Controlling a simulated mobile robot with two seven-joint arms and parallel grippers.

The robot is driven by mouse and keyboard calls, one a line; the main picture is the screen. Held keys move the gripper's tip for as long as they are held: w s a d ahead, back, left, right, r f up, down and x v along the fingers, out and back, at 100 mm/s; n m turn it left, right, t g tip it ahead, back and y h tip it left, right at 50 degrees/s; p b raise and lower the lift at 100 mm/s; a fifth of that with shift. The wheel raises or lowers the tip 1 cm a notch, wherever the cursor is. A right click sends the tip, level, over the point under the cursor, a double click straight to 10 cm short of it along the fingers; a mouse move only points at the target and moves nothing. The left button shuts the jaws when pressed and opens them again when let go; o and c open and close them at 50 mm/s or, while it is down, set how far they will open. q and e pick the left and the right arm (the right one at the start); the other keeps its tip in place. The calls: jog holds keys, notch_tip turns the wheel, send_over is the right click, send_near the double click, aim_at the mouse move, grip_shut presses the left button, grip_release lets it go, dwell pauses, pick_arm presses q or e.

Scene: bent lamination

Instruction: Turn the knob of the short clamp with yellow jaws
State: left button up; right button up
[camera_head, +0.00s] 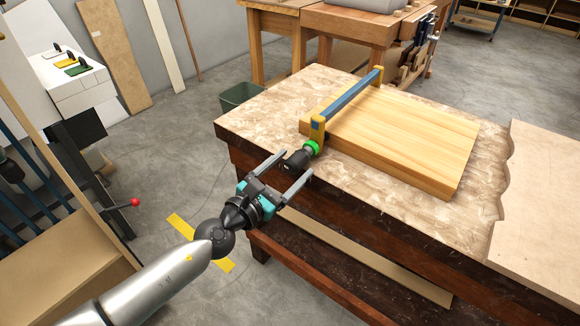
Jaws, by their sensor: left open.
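The short clamp (350,96) has a blue bar and yellow jaws. It lies across the left end of a light wooden board (410,135) on the workbench. Its near yellow jaw (317,129) stands at the board's near left corner. A black knob (297,160) with a green collar (311,149) sticks out from that jaw toward me. My left gripper (297,165) is open, with its two fingers on either side of the knob. I cannot tell whether either finger touches it. My right gripper is not in view.
The workbench top (265,110) is bare left of the board. A thin wavy-edged sheet (545,200) lies at the right. A green bin (240,95) stands on the floor behind the bench's left corner. A red-tipped lever (135,202) is at the left.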

pick_arm(q)
jog(key=shift+s, duration=0.1)
jog(key=v, duration=0.5)
jog(key=shift+f, duration=0.15)
jog(key=b, duration=0.3)
send_near(289, 170)
jog(key=shift+v, duration=2.45)
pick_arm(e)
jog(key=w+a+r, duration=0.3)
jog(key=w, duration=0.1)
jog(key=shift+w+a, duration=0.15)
pick_arm(q)
jog(key=shift+r, duration=0.2)
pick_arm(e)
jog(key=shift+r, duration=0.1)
